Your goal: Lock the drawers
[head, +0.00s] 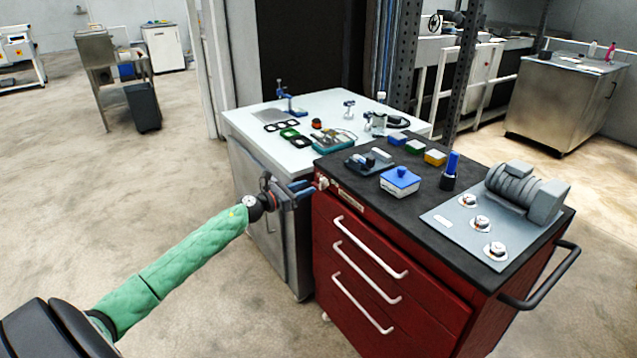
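The red drawer cabinet (335,255) stands at centre right with several shut drawers, three of which show white bar handles. A small pale lock or knob (323,183) sits at the top left corner of its front, beside a label plate (350,201). My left gripper (306,188), on a green-sleeved arm, reaches in from the left. Its blue fingers point at this knob and end just left of it. I cannot tell whether they touch it or how far apart they are. My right gripper is out of view.
The cabinet's black top holds a grey roller unit (525,190), a blue-lidded box (400,181), a dark cup with a blue item (450,171) and small coloured boxes. A white-topped bench (258,118) with tools stands close behind. Open floor lies to the left.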

